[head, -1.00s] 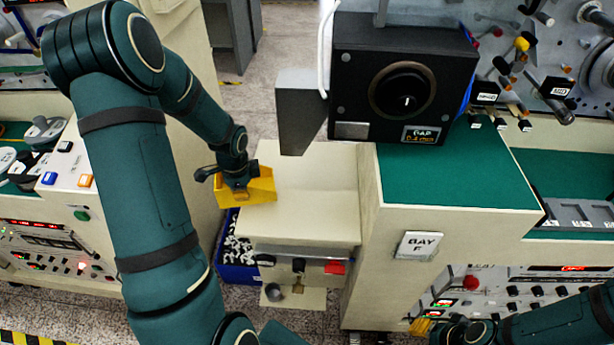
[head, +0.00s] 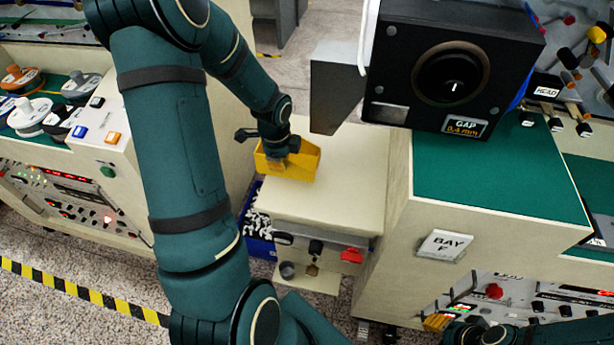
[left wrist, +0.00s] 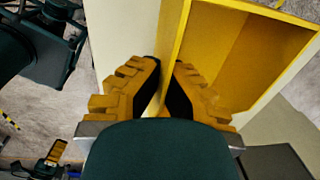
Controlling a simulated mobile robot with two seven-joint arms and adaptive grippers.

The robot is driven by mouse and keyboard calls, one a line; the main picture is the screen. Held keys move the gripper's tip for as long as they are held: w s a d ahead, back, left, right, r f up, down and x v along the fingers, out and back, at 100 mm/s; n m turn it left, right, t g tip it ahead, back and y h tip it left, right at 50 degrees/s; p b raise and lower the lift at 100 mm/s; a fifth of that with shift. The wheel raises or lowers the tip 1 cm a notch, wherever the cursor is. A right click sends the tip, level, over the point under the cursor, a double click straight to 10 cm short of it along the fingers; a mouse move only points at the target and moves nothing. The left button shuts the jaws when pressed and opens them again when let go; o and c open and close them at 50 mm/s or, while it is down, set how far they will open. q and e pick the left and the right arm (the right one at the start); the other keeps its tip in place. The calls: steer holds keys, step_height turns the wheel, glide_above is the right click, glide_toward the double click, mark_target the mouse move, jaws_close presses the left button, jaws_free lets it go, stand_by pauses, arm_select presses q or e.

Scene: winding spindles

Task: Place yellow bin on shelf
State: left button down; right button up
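The yellow bin (head: 300,165) is an open-topped box at the back left part of the cream shelf (head: 325,205), overlapping its left edge in the head view. I cannot tell whether it rests on the shelf or hangs just above it.
A blue crate (head: 258,247) of black and white pieces stands below the shelf's left side. A black gap-dial box (head: 450,65) overhangs at the right, above a green-topped cabinet (head: 490,175). Knobs and a red button (head: 351,255) line the shelf front. The shelf's right and front are bare.

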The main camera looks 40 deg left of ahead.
mark_target(306, 170)
arm_select(q)
steer(key=w+d, duration=0.1)
steer(key=d, duration=0.1)
steer(key=w+d, duration=0.1)
steer(key=d, duration=0.1)
steer(key=w+d, duration=0.1)
steer(key=d, duration=0.1)
steer(key=shift+w+b, duration=0.15)
steer(key=shift+b, duration=0.25)
step_height(306, 170, down, 4)
steer(key=shift+r+b, duration=0.15)
steer(key=shift+b, duration=0.5)
steer(key=c, duration=1.7)
jaws_free()
steer(key=shift+r, duration=0.1)
steer(key=o, duration=0.6)
steer(key=shift+c, duration=0.2)
step_height(306, 170, up, 12)
steer(key=p, duration=0.3)
steer(key=shift+s+d, duration=0.25)
steer(key=shift+s, duration=0.15)
